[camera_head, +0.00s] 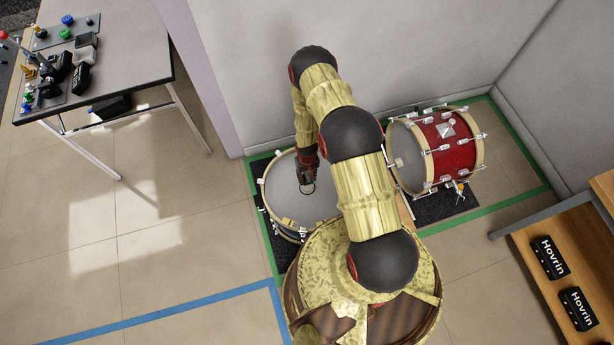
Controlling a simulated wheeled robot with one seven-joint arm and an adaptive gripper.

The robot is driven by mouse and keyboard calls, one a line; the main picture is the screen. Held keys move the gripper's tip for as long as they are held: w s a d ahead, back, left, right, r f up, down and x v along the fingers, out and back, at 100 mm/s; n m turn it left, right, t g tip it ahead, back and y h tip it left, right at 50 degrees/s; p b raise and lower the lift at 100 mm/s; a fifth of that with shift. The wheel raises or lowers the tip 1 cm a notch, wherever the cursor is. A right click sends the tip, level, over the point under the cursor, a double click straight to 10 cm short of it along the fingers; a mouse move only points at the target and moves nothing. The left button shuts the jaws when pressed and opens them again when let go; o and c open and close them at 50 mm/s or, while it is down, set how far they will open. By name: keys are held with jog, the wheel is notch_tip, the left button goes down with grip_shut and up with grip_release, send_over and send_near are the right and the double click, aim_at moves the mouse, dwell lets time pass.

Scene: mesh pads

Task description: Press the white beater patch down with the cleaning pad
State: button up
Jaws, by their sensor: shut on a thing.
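My gripper (308,178) points down over the upturned grey head of a drum (281,186) by the wall. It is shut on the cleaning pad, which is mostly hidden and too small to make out. A small round, dark-edged shape (308,189) shows just below the fingertips; I cannot tell whether it is the pad's edge or the white beater patch's outline. Contact with the drum head cannot be told. A small pale patch (398,162) also shows on the left-facing head of the red drum (452,148), partly behind my arm.
Green tape (500,203) borders the drums' dark mats. A workbench (120,50) with tools stands at upper left. A wooden shelf (535,220) with black boxes is at lower right. The floor at left is clear, crossed by blue tape (180,312).

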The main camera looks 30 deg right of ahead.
jog(key=shift+f+b, duration=2.5)
jog(key=shift+f, duration=0.9)
jog(key=shift+s+f, duration=0.1)
jog(key=shift+f, duration=0.05)
jog(key=shift+r+p, duration=2.5)
jog(key=shift+r, duration=1.1)
jog(key=shift+f, duration=0.2)
